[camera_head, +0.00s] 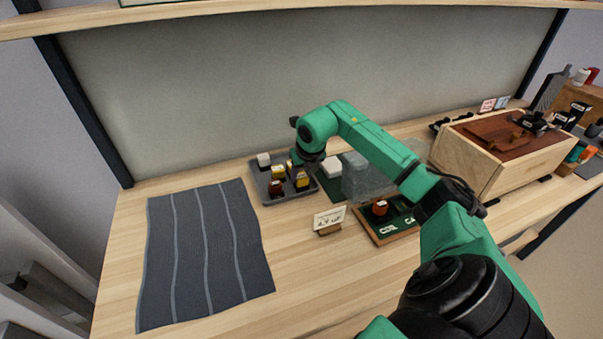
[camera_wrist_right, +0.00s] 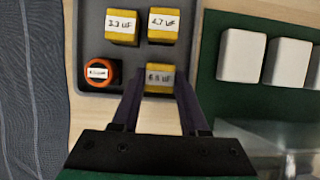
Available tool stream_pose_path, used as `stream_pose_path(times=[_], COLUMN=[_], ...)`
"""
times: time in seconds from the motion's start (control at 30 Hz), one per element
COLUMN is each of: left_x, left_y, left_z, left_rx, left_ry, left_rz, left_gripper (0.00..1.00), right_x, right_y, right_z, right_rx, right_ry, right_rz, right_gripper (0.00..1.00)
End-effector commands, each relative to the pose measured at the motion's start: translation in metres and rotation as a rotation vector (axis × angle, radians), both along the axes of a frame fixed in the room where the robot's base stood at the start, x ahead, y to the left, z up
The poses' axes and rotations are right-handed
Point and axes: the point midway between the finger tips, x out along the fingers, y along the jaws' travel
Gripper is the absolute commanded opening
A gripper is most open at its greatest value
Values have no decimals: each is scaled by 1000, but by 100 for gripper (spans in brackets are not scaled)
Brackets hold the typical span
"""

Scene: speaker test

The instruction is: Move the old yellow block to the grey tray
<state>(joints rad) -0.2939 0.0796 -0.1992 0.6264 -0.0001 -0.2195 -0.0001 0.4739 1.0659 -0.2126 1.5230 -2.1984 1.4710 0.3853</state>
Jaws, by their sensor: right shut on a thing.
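The grey tray (camera_head: 258,179) stands left of centre on the bench and holds several blocks; its surface also shows in the right wrist view (camera_wrist_right: 91,22). My right gripper (camera_wrist_right: 160,76) is shut on a yellow block with a worn-looking label (camera_wrist_right: 159,80), apparently 6.8 uF, at the tray's near side. I cannot tell whether that block touches the tray floor. Two other yellow blocks, labelled 3.3 uF (camera_wrist_right: 122,27) and 4.7 uF (camera_wrist_right: 163,27), sit behind it. An orange-red cylinder (camera_wrist_right: 100,72) is to its left. My left gripper is not in view.
A dark striped cloth (camera_head: 205,250) lies left of the tray. Right of the tray are a green mat with white blocks (camera_head: 332,166), a clear container (camera_head: 356,180), a small sign (camera_head: 329,219) and a green board (camera_head: 398,226). A wooden box (camera_head: 500,155) stands further right.

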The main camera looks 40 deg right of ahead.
Motion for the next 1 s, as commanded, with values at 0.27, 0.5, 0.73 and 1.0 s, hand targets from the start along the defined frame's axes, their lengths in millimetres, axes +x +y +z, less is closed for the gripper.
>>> stream_pose_path(times=[0.27,0.5,0.73,1.0], left_x=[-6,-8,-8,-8], left_y=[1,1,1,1], left_z=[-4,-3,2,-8], left_rx=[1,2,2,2], left_ry=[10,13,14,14], left_rz=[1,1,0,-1], left_gripper=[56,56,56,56], right_x=[0,0,0,-21], right_y=[0,0,0,7], right_z=[-3,-2,4,57], right_rx=[0,1,1,-4], right_ry=[-1,0,-1,-5], right_rz=[0,0,0,0], right_gripper=[0,74,74,74])
